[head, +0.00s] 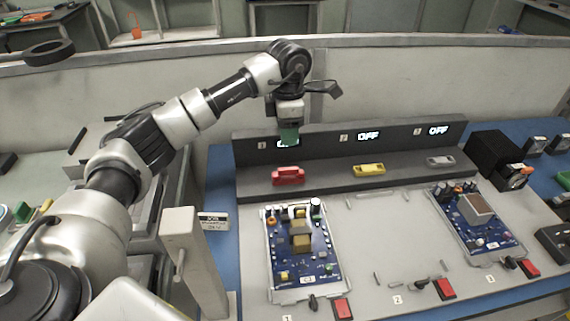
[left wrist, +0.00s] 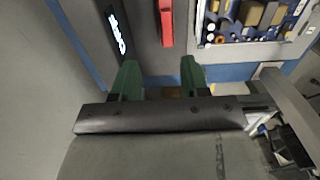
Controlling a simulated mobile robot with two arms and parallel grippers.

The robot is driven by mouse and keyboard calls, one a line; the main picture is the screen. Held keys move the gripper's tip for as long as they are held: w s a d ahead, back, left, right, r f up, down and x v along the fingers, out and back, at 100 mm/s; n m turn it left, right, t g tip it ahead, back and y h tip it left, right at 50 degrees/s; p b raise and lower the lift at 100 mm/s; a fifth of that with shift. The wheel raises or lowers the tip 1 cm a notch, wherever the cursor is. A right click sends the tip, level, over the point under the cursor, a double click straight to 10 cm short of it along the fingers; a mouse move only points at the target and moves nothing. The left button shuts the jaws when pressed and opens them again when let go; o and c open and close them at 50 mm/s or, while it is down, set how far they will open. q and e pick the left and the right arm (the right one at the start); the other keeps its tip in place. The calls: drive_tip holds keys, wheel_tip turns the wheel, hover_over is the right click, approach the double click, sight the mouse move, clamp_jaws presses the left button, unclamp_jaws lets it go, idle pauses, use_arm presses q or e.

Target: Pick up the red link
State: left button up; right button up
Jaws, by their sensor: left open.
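The red link (head: 288,176) lies on the dark grey ledge at the left, below the first display. It also shows in the left wrist view (left wrist: 166,22), beyond the fingertips. My left gripper (head: 289,138) points down above and behind the red link, in front of the first display, and does not touch the link. In the left wrist view its two green fingers (left wrist: 160,76) are apart with nothing between them. My right gripper is not in view.
A yellow link (head: 369,169) and a grey link (head: 440,161) lie farther right on the ledge (head: 327,180). Circuit boards (head: 322,262) (head: 494,236) stand in front. A black box (head: 497,160) is at the right. The panel's middle is mostly clear.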

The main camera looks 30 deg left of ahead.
sight(288, 168)
use_arm(q)
drive_tip(key=f, duration=0.3)
drive_tip(key=shift+s+d+f, duration=0.1)
drive_tip(key=shift+s+f, duration=0.1)
drive_tip(key=shift+f, duration=0.2)
drive_tip(key=shift+s+f, duration=0.1)
drive_tip(key=shift+f, duration=0.3)
drive_tip(key=f, duration=0.3)
drive_tip(key=f+p, duration=0.1)
drive_tip(key=f, duration=0.1)
drive_tip(key=shift+s+d, duration=0.2)
drive_tip(key=shift+d, duration=0.05)
drive_tip(key=shift+f, duration=0.4)
drive_tip(key=shift+c, duration=1)
clamp_jaws()
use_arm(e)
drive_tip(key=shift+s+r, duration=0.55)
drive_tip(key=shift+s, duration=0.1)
